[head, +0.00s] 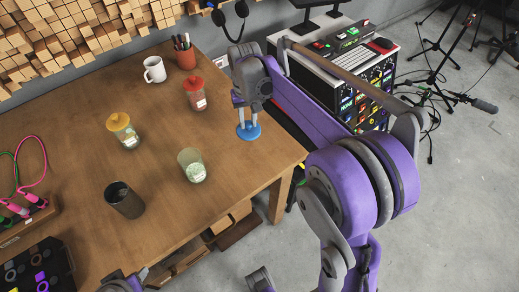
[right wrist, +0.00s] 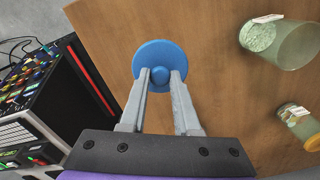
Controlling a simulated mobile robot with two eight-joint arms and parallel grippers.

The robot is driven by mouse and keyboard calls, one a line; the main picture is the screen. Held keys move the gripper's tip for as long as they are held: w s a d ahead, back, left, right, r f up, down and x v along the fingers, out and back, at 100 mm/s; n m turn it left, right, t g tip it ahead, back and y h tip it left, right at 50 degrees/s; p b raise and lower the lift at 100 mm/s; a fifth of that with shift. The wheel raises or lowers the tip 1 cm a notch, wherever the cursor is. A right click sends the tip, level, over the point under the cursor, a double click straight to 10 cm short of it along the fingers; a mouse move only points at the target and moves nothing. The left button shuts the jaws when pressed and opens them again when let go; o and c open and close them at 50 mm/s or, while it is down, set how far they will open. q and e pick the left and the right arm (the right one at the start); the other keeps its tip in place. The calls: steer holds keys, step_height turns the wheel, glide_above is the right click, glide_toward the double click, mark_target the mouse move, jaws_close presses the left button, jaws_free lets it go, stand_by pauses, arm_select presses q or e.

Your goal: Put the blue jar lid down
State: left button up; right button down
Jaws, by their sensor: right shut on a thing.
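The blue jar lid (head: 249,131) is a round disc with a knob, over the right part of the wooden table near its edge. My right gripper (head: 246,124) points down and is shut on the lid's knob. The right wrist view shows the lid (right wrist: 148,56) level between the two fingertips (right wrist: 160,76), with wood beneath it. I cannot tell whether it touches the table. A lidless glass jar (head: 191,165) with pale green contents stands left of and nearer than the lid.
On the table (head: 150,225) stand a yellow-lidded jar (head: 124,131), a red-lidded jar (head: 195,94), a dark cup (head: 124,200), a white mug (head: 154,70) and a pen pot (head: 185,53). A control cabinet (head: 375,95) stands right of the table. Wood around the lid is clear.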

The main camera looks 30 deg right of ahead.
steer(key=shift+d+f, duration=0.2)
steer(key=shift+f, duration=0.05)
step_height(320, 180, down, 10)
steer(key=shift+r+b, duration=0.1)
steer(key=shift+b, duration=0.35)
steer(key=c, duration=0.6)
jaws_free()
steer(key=shift+c, duration=0.2)
